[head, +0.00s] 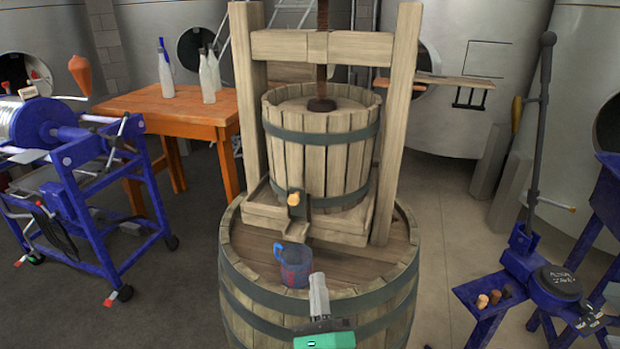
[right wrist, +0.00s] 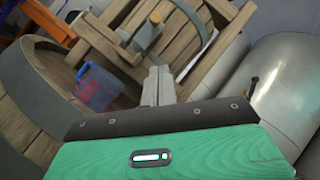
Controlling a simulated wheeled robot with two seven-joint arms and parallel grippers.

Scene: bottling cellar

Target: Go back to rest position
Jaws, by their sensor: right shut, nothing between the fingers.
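My right gripper (head: 318,290) is shut and empty, just in front of the barrel top in the head view. It also shows in the right wrist view (right wrist: 158,80), its fingers pressed together. A blue-handled cup (head: 293,268) with reddish contents stands on the barrel top, just left of and behind the fingers and apart from them as far as I can tell. The cup also shows in the right wrist view (right wrist: 97,88), left of the fingers. My left gripper is not in view.
The upright barrel (head: 250,268) carries a wooden press (head: 318,160) with a tap (head: 294,200) above the cup. An orange table (head: 140,100) with bottles stands at the left behind a blue machine (head: 75,170). A blue corking stand (head: 540,270) is at the right. Floor between is clear.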

